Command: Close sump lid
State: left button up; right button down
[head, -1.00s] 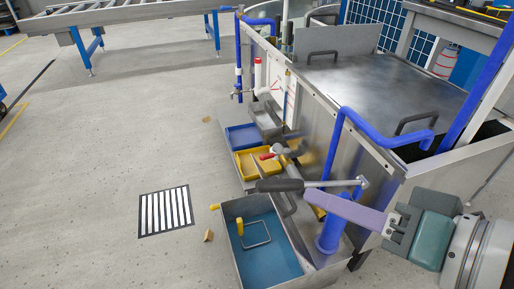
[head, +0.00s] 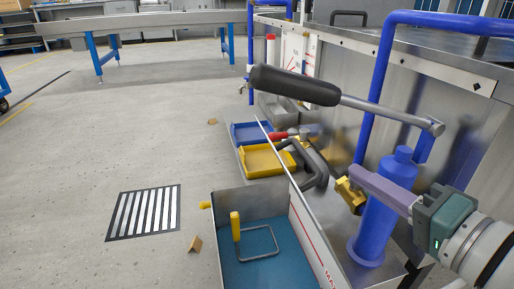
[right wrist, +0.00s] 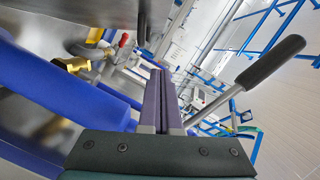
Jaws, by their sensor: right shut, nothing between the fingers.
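I cannot tell for certain which part is the sump lid. An open-topped metal box with a blue bottom (head: 250,272) stands low beside the steel tank (head: 345,75). A panel (head: 310,240) with a red line and lettering rises along its right side. My right gripper (head: 354,170) is shut and empty, its purple fingers pointing left, above and right of the box and in front of the blue hand pump (head: 382,205). The closed fingers also show in the right wrist view (right wrist: 160,75), touching nothing that I can make out. My left gripper is not in view.
The pump's lever with its black grip (head: 295,86) reaches left above my gripper. A brass fitting (head: 350,195) sits close by the fingers. Yellow (head: 265,161) and blue (head: 250,133) trays lie beyond. The floor around the grate (head: 145,212) is mostly clear.

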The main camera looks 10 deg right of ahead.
aim_at(308, 187)
jog(key=b+x, duration=0.3)
jog(key=x, duration=0.5)
jog(key=shift+w+a+f, duration=0.15)
jog(key=shift+w+a, duration=0.05)
jog(key=a, duration=0.1)
jog(key=a+f, duration=0.1)
jog(key=a, duration=0.1)
jog(key=shift+w+a+f+b, duration=0.2)
jog(key=shift+w+a+b, duration=0.1)
jog(key=shift+w, duration=0.05)
jog(key=shift+a+f, duration=0.1)
jog(key=shift+a, duration=0.05)
